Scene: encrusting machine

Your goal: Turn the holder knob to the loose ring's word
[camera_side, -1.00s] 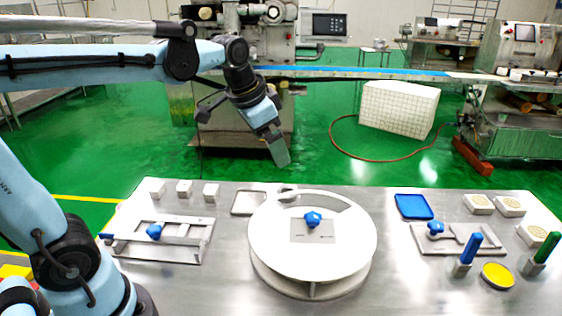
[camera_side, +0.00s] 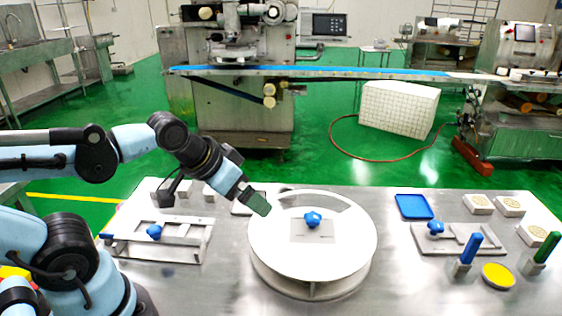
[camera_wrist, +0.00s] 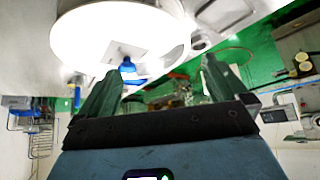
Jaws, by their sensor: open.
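My gripper (camera_side: 260,205) is open and empty, above the left edge of the round white turntable (camera_side: 268,262). Both fingers spread apart in the wrist view (camera_wrist: 162,67). A blue knob (camera_side: 313,219) stands on a grey plate (camera_side: 300,236) at the turntable's middle; it also shows between the fingers, further off, in the wrist view (camera_wrist: 130,70). Another blue knob (camera_side: 154,232) sits on the left slotted metal frame (camera_side: 190,252), and a third (camera_side: 435,228) on the right metal fixture (camera_side: 460,245). I cannot tell which is the holder knob. No ring's word is readable.
Small white blocks stand behind the left frame. The front of the steel table is clear.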

